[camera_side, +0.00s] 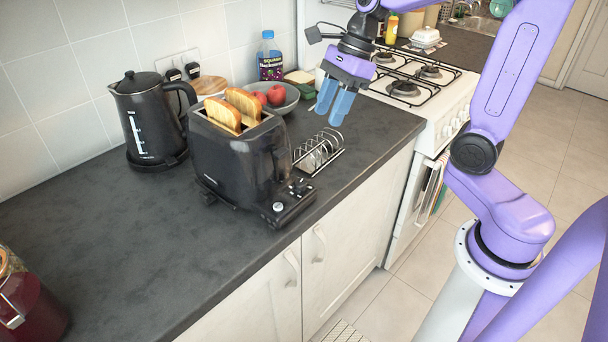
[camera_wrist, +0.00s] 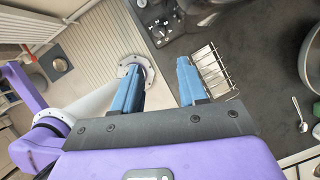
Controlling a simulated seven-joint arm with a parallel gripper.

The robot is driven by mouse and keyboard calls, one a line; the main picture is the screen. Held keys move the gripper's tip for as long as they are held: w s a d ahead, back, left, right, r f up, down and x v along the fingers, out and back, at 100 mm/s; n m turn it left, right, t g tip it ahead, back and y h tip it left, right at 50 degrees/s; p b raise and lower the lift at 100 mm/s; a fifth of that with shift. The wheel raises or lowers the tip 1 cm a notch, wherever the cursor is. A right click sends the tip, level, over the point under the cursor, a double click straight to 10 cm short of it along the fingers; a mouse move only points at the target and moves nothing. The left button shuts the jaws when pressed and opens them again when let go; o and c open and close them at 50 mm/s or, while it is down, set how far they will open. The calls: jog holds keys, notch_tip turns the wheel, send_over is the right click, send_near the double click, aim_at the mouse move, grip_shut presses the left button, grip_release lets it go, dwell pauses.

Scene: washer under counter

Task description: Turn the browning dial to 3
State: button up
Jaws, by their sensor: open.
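The black toaster (camera_side: 228,155) stands on the dark counter with two slices of toast (camera_side: 232,108) raised in its slots. Its control panel (camera_side: 290,203) juts out at the base, facing the counter's front edge. A pale round knob (camera_side: 278,207) shows on that panel, with darker controls beside it; the markings are too small to read. The panel also shows at the top of the wrist view (camera_wrist: 160,22), partly cut off. My gripper (camera_side: 333,104) is open and empty, above the counter behind and right of the toaster. Its two blue fingers are apart in the wrist view (camera_wrist: 158,70).
A wire toast rack (camera_side: 318,152) stands close beside the toaster, below my gripper. A bowl of red fruit (camera_side: 272,98), a bottle (camera_side: 269,58) and a black kettle (camera_side: 150,118) stand behind. A gas hob (camera_side: 410,85) is at the right.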

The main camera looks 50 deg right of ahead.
aim_at(301, 182)
jog(key=x, duration=1.6)
jog(key=shift+f, duration=0.15)
